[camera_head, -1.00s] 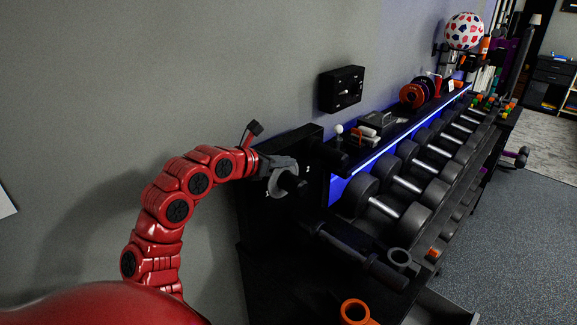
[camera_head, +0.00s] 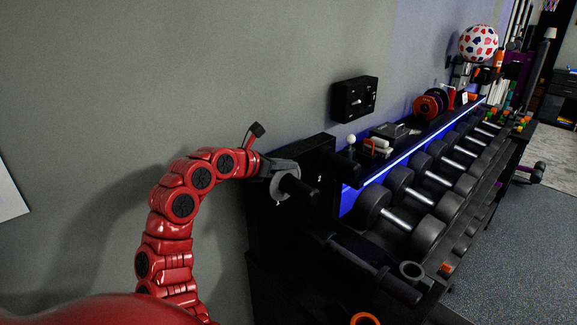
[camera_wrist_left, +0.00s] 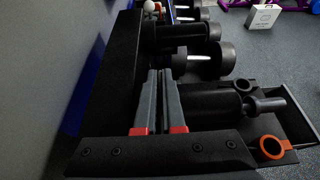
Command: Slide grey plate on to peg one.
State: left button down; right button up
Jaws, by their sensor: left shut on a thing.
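The grey plate (camera_head: 275,186) is a small ring in the middle of the head view. My left gripper (camera_head: 278,172) is shut on its upper edge. Peg one (camera_head: 298,190), a dark peg beside a small white mark on the black board, sticks out through the ring towards the right. The ring looks to be around the peg, close to the board; whether it touches the board I cannot tell. In the left wrist view the fingers (camera_wrist_left: 164,90) are close together and the plate cannot be made out. My right gripper is not in view.
Below are a thick black bar (camera_head: 365,265), another dark ring (camera_head: 411,270) and an orange ring (camera_head: 365,320). Dumbbells (camera_head: 405,190) fill the rack at right; the wall is close behind my left arm.

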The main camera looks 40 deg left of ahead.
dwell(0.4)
pick_arm(q)
jog(key=c, duration=0.9)
grip_release()
jog(key=shift+c, duration=0.2)
jog(key=shift+a, duration=0.1)
jog(key=shift+s+a+r+b, duration=0.1)
jog(key=shift+s+b, duration=0.2)
jog(key=shift+s, duration=0.2)
jog(key=b+v, duration=0.4)
jog(key=v, duration=1.2)
jog(key=shift+b, duration=0.4)
jog(key=shift+s+r, duration=0.1)
jog(key=shift+s, duration=0.05)
